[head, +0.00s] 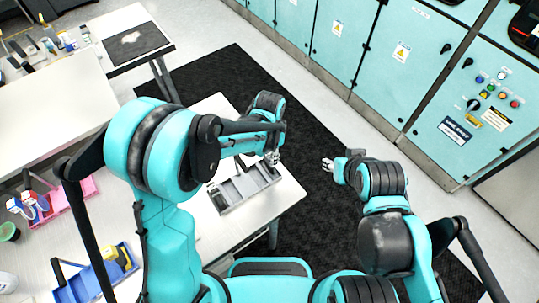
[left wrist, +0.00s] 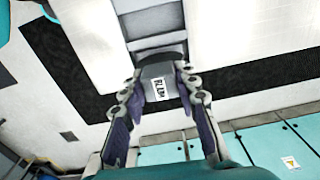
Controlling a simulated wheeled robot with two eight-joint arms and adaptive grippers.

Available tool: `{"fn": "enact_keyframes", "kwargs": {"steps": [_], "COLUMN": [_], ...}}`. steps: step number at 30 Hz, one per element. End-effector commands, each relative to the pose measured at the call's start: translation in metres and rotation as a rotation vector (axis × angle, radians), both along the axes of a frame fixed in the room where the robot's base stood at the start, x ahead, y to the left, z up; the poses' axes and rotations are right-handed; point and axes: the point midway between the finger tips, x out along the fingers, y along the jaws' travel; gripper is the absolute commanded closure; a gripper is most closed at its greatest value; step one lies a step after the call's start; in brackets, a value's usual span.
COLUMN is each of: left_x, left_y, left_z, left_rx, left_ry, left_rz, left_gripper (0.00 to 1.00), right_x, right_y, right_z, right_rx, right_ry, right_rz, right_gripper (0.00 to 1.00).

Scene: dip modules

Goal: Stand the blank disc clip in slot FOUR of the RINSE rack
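The blank disc clip (left wrist: 158,70) is a dark grey block with a small white label, between the fingertips of my left gripper (left wrist: 162,82) in the left wrist view. The fingers touch it on both sides. In the head view my left gripper (head: 272,158) is over the right end of a grey slotted rack (head: 232,192) on the white table. The rack also shows beyond the clip in the left wrist view (left wrist: 152,22). Slot labels cannot be read, and the clip is hardly visible in the head view. My right gripper (head: 328,164) is off the table, too small to judge.
A pink tray (head: 78,191) and a blue tray (head: 75,290) with coloured items are at the left. A green cup (head: 8,232) stands near them. A side table with a black mat (head: 136,45) is at the back. Teal cabinets (head: 400,60) line the right.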

Motion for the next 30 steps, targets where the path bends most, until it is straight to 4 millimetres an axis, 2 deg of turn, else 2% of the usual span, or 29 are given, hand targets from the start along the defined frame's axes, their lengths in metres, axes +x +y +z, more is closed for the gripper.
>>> {"fn": "enact_keyframes", "kwargs": {"steps": [1,2,3,14,17,24,30], "left_x": [0.000,0.000,0.000,0.000,0.000,-0.001,0.000], "left_y": [0.000,0.000,0.000,0.000,0.000,0.000,0.000], "left_z": [-0.001,0.000,0.000,0.005,0.018,0.072,0.108], "left_rx": [0.000,0.000,0.000,0.000,0.000,0.000,0.000], "left_ry": [0.000,0.000,0.000,0.000,0.000,0.000,0.000], "left_rz": [0.000,0.000,0.000,0.000,0.000,0.000,0.000], "left_gripper": [0.60,0.52,0.49,0.49,0.49,0.49,0.49], "right_x": [0.000,0.000,0.000,0.000,0.000,0.000,0.000], "right_y": [0.000,0.000,0.000,0.000,0.000,0.000,0.000], "right_z": [-0.001,0.000,0.000,0.005,0.006,0.015,0.019], "right_rx": [0.000,0.000,0.000,0.000,0.000,0.000,0.000], "right_ry": [0.000,0.000,0.000,0.000,0.000,0.000,0.000], "right_rz": [0.000,0.000,0.000,0.000,0.000,0.000,0.000], "right_gripper": [0.60,0.60,0.60,0.60,0.60,0.60,0.60]}}
